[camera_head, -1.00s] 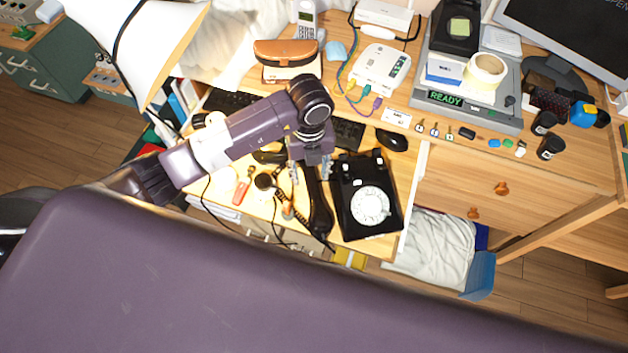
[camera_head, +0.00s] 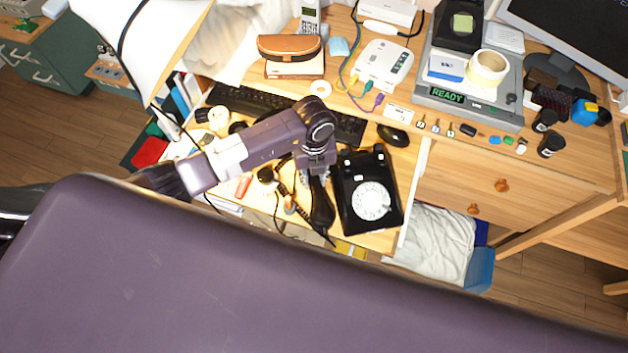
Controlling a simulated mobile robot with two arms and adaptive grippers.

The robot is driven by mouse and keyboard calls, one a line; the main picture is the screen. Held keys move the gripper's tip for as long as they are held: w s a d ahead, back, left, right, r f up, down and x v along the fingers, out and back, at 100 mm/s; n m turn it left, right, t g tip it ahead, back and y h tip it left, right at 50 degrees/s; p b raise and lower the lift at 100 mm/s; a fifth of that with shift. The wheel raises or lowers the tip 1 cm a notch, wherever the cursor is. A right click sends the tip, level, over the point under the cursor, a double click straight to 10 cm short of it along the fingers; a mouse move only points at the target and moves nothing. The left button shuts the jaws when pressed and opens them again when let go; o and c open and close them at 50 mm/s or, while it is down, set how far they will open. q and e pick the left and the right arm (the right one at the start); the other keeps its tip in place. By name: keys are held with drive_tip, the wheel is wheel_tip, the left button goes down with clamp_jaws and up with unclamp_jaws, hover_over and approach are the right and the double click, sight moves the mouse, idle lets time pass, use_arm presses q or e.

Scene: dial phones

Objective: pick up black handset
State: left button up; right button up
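The black handset (camera_head: 321,208) lies on the pull-out drawer or tray (camera_head: 375,244), just left of the black dial phone (camera_head: 369,197) with its white dial. In the head view my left gripper (camera_head: 318,178) points down over the upper part of the handset and hides that part. Its fingers are small and partly covered by the wrist, so I cannot tell whether they touch or close on the handset. The lower end of the handset shows below the gripper. My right gripper is out of view.
A coiled cord (camera_head: 289,202) and a red-handled tool (camera_head: 243,187) lie left of the handset. A black keyboard (camera_head: 250,100) and a black mouse (camera_head: 393,136) are behind. A white lamp shade (camera_head: 150,35) stands at the upper left. The desktop (camera_head: 340,105) above holds several devices.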

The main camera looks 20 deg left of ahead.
use_arm(q)
clamp_jaws()
drive_tip(key=shift+w+r, duration=0.1)
drive_tip(key=shift+r, duration=0.1)
